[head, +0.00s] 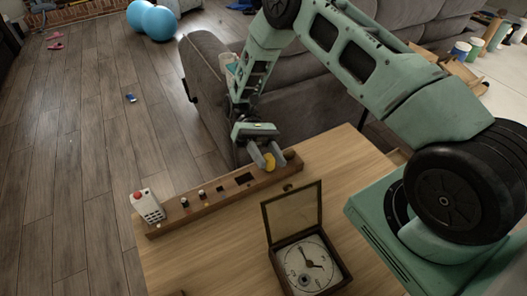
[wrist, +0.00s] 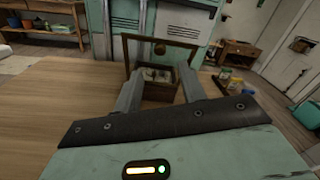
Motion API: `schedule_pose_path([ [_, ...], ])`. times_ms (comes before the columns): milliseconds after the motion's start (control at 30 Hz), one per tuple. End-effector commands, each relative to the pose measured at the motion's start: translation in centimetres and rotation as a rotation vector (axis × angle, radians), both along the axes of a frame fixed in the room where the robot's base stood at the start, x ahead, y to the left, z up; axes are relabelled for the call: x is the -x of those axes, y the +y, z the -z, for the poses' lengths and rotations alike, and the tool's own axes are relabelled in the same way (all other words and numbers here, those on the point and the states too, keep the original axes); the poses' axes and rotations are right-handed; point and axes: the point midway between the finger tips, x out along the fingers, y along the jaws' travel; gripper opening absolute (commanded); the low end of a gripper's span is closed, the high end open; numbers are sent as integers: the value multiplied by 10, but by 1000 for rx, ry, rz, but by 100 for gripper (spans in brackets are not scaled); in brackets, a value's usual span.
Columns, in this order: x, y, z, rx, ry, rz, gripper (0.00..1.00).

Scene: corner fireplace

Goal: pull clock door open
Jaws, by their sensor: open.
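The clock is a dark wooden box with a round pale dial (head: 306,264) and black hands, lying face up on the table. Its framed glass door (head: 293,213) stands raised, nearly upright, along the box's far edge. My gripper (head: 267,160) is open, above the wooden strip and up-left of the clock in the head view, apart from the door. A small yellow thing shows at its fingers; I cannot tell if it is touched.
A wooden strip (head: 222,200) with knobs and a white remote-like box with a red button (head: 148,205) lies along the table's far edge. A grey sofa (head: 215,85) stands behind. Jars (wrist: 228,80) show right of the clock.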

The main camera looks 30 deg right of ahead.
Motion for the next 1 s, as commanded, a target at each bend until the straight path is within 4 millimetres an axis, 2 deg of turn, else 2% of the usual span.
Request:
schedule_pose_path([
  [100, -20, -2, 4, -1, -3, 0, 41],
  [300, -37, -3, 1, 0, -1, -1, 41],
  [833, -39, -4, 0, 0, 1, 0, 41],
  [1000, -35, 5, -12, 6, -62, -17, 41],
])
